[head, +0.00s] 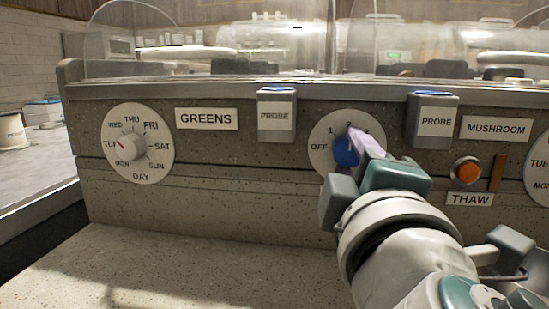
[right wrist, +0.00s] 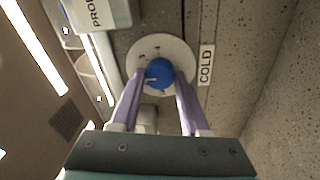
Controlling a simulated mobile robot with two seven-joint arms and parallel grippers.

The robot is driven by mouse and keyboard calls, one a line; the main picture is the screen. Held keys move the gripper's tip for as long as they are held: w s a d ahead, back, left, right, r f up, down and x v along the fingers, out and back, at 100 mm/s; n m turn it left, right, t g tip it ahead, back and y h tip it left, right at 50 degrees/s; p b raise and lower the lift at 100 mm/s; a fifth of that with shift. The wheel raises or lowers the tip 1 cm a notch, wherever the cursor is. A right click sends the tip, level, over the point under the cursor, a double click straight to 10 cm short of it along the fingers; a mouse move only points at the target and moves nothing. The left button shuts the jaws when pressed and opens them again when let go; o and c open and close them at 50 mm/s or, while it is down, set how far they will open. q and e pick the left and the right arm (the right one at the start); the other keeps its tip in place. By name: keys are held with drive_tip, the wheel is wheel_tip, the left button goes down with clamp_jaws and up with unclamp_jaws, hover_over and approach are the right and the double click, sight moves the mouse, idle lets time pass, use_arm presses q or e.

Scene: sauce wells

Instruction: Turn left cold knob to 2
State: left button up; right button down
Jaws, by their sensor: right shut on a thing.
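The blue cold knob (head: 346,152) sits on a round white dial (head: 318,134) marked OFF, 1, 2 and on, on the speckled counter front. It also shows in the right wrist view as a blue round knob (right wrist: 159,73), with the COLD label (right wrist: 206,65) beside its dial. My right gripper (head: 362,146) is at the knob, its purple fingers on either side of it and shut on it. The fingers and arm hide part of the knob and dial in the head view, so its exact setting is hard to read. My left gripper is not in view.
A white day dial (head: 138,168) and GREENS label (head: 206,118) are at left. Probe boxes (head: 276,116) (head: 433,120) stick out above and beside the knob. An orange THAW button (head: 467,172) is at right. The counter ledge (head: 200,265) below is clear.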

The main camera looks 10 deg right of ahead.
drive_tip(key=shift+c, duration=1.9)
unclamp_jaws()
drive_tip(key=b+v, duration=0.1)
drive_tip(key=v, duration=0.9)
drive_tip(key=shift+b, duration=0.4)
